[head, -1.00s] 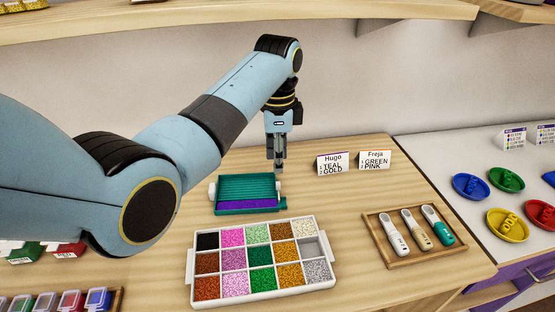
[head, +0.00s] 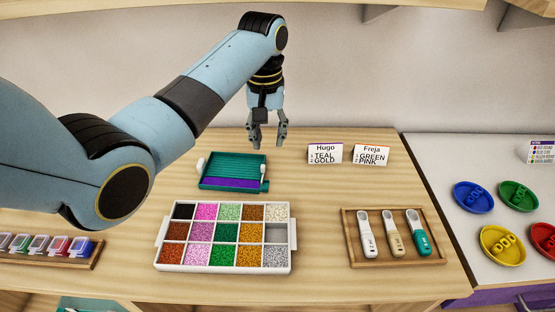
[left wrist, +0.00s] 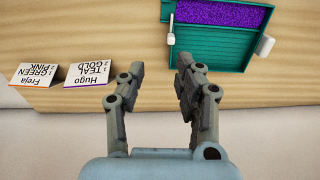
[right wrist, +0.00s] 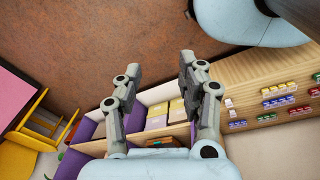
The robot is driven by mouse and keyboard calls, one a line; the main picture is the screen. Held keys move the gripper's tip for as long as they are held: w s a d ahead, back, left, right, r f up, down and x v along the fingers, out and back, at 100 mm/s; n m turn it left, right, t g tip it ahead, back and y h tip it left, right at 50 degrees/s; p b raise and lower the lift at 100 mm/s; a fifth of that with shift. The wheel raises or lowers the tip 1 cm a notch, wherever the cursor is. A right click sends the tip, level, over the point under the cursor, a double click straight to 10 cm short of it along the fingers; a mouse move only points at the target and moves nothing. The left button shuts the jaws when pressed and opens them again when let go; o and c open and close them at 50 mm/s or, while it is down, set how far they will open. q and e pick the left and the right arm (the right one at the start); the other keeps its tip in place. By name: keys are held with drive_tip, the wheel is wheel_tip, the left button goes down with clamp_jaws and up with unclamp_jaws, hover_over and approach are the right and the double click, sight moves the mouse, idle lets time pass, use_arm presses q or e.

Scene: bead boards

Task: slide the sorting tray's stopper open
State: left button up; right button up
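The teal sorting tray (head: 232,168) lies on the wooden table, with purple beads (head: 228,184) along its near side. A white tab shows at its left side (head: 201,165) and another at its right side (head: 264,171); I cannot tell which is the stopper. In the left wrist view the tray (left wrist: 222,50) shows upside down with a white tab (left wrist: 171,32) near my fingers. My left gripper (head: 268,142) is open and empty, above and behind the tray's right end, apart from it. My right gripper (right wrist: 160,66) is open and empty, away from the tray.
A white bead box (head: 160,231) with several compartments stands in front of the tray. Name cards for Hugo (head: 324,154) and Freja (head: 370,155) stand right of my left gripper. A wooden scoop tray (head: 396,264) lies at the right. Table between cards and scoops is clear.

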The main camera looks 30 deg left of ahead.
sight(263, 165)
use_arm(q)
drive_tip(key=shift+s+a+f, duration=0.15)
drive_tip(key=shift+s+a, duration=0.15)
drive_tip(key=shift+a, duration=0.05)
drive_tip(key=f, duration=0.3)
drive_tip(key=shift+s+a+f, duration=0.15)
drive_tip(key=shift+s+a, duration=0.15)
wheel_tip(263, 165, down, 4)
drive_tip(key=shift+w+d+r, duration=0.1)
drive_tip(key=shift+d+r, duration=0.05)
drive_tip(key=shift+r, duration=0.05)
drive_tip(key=shift+f, duration=0.4)
clamp_jaws()
use_arm(e)
drive_tip(key=shift+s+a, duration=0.45)
drive_tip(key=shift+a, duration=0.35)
drive_tip(key=shift+s+a+r, duration=0.1)
drive_tip(key=shift+a, duration=0.1)
